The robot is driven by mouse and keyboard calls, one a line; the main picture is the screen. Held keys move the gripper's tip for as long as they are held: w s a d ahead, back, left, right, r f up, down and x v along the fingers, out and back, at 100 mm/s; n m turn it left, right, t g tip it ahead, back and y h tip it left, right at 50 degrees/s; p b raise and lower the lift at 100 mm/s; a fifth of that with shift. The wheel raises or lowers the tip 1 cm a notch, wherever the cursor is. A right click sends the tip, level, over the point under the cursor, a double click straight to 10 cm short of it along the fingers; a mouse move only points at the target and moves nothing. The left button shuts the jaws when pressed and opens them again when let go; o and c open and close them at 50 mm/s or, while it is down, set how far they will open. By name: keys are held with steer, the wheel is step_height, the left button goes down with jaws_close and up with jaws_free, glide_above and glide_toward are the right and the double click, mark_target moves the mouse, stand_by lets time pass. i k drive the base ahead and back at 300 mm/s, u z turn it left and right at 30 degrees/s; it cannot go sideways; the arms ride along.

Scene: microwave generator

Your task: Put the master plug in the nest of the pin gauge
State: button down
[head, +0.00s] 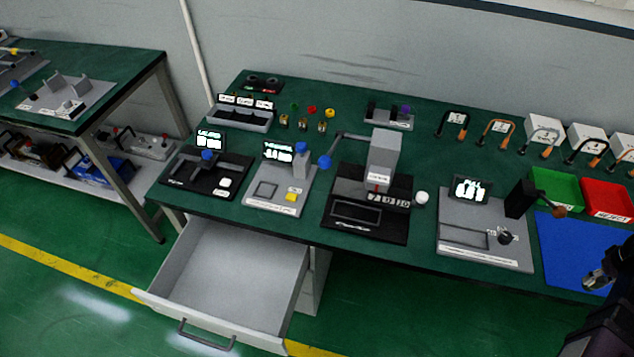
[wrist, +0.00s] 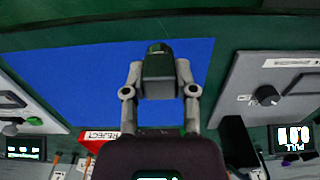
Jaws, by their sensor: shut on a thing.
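My gripper (head: 597,281) is at the right edge of the head view, above the blue mat. I cannot tell whether this is the master plug. The labels are too small to show which station is the pin gauge. At the left stand a black station (head: 207,174) with a display and a blue knob, and a grey station (head: 280,189) with a display, blue-topped post and yellow button. Both are far from my gripper.
A black press station (head: 366,223) with a lever and a grey tester (head: 485,245) stand mid-table. Green (head: 556,190) and red (head: 606,202) bins are beside the blue mat (head: 565,255). A drawer (head: 225,280) hangs open at the front left. A small rack (head: 390,121) stands behind.

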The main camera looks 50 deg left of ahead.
mark_target(265, 190)
steer(key=u, duration=0.1)
steer(key=k, duration=0.6)
steer(key=u, duration=3.45)
